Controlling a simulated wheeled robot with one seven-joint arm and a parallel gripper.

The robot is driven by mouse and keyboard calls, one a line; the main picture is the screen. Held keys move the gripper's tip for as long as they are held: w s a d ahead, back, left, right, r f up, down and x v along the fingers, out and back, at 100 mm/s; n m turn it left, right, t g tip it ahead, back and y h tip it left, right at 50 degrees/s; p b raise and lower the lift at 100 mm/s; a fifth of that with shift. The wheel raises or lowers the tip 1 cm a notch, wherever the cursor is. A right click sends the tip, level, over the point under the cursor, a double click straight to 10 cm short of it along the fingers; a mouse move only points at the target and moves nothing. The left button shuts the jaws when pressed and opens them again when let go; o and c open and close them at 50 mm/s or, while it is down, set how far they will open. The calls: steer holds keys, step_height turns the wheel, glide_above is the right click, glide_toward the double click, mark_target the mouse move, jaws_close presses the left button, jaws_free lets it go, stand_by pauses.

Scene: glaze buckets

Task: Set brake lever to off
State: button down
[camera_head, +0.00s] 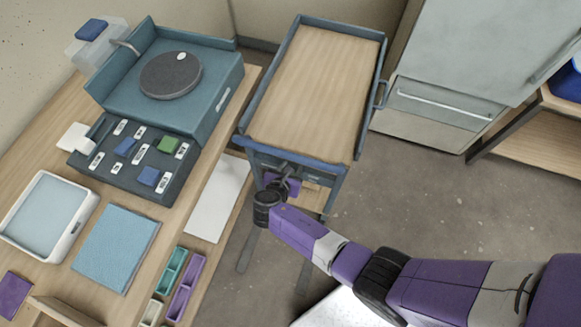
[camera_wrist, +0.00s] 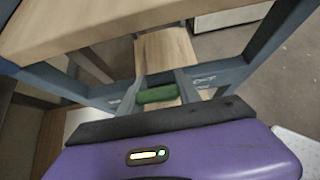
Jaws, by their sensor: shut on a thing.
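The brake lever (camera_wrist: 157,94) shows in the wrist view as a short green bar under the near edge of the cart. My gripper (camera_wrist: 156,99) has its fingers on either side of this green bar and is shut on it. In the head view, my gripper (camera_head: 284,182) is at the near end of the blue-framed cart (camera_head: 305,157), just below its rim. The lever is hidden there behind my wrist. No off mark can be read in either view.
A wooden workbench (camera_head: 98,240) stands left of the cart, with a pottery wheel (camera_head: 171,75), a tool panel and trays on it. A grey cabinet (camera_head: 443,60) stands to the right of the cart. The floor (camera_head: 430,180) between cart and cabinet is clear.

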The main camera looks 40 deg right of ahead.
stand_by(0.4)
steer(key=c, duration=0.8)
jaws_free()
steer(key=shift+c, duration=0.2)
steer(key=p+v, duration=0.1)
steer(key=v, duration=0.6)
steer(key=shift+s+a+r, duration=0.15)
steer(key=shift+r, duration=0.1)
